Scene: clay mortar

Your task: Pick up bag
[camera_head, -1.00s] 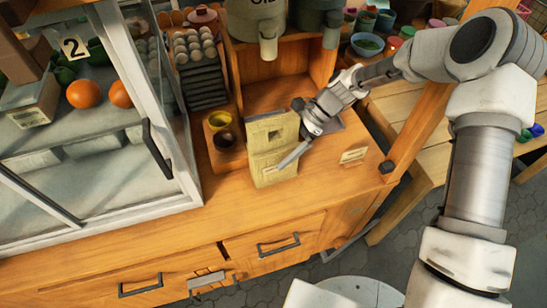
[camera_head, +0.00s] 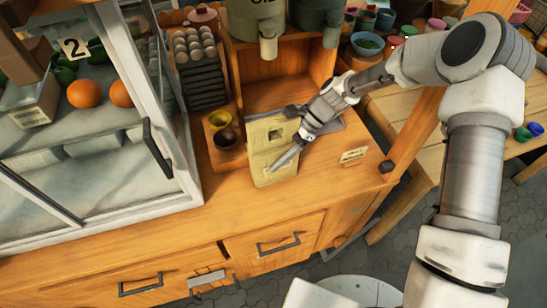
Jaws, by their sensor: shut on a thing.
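The bag (camera_head: 268,150) is a pale yellow, upright paper-like block with a small dark square on its upper face. It stands at the front of the wooden counter. My gripper (camera_head: 284,138) reaches in from the right, one finger by the bag's upper right edge and the other across its lower front. It is shut on the bag. The contact on the far side is hidden. I cannot tell whether the bag's base is clear of the counter.
A glass display case (camera_head: 150,130) stands close on the left. Small yellow and brown cups (camera_head: 220,119) sit just left of the bag. A small sign (camera_head: 353,156) stands to the right, and a wooden post (camera_head: 412,130) rises beyond it. Dispensers (camera_head: 265,25) are behind.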

